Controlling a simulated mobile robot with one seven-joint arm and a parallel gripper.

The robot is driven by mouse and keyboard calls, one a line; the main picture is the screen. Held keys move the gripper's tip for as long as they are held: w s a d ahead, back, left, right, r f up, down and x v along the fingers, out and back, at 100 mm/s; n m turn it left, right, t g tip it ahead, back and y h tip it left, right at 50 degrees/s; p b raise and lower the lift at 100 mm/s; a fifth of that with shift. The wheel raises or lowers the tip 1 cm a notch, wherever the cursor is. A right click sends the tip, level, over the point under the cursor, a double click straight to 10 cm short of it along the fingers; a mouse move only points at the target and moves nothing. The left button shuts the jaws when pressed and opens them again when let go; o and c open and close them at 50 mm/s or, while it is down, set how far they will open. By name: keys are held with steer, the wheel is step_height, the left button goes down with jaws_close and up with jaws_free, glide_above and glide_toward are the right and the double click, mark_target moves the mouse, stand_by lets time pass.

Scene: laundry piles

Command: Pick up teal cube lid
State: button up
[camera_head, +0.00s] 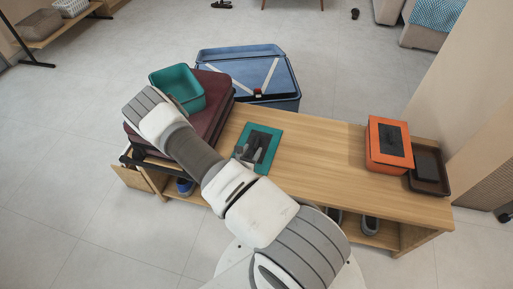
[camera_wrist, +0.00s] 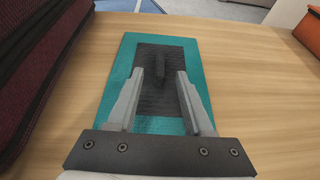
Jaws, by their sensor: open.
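The teal cube lid (camera_head: 273,133) is a flat teal square with a dark grey centre panel, lying on the wooden bench top. In the head view my gripper (camera_head: 247,155) is over the lid's left part. I cannot tell whether the fingers touch the lid.
A teal open bin (camera_head: 178,80) sits on a maroon cushion (camera_head: 222,98) left of the lid. A blue lidded crate (camera_head: 285,98) stands behind. An orange box (camera_head: 376,153) and a dark tray (camera_head: 440,188) are at the bench's right. Bare wood (camera_head: 325,150) lies between.

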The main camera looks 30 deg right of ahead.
mark_target(256, 143)
steer(key=b+x, duration=0.2)
steer(key=x, duration=0.2)
steer(key=shift+w+d, duration=0.1)
steer(key=shift+d, duration=0.15)
steer(key=shift+w+d, duration=0.2)
jaws_close()
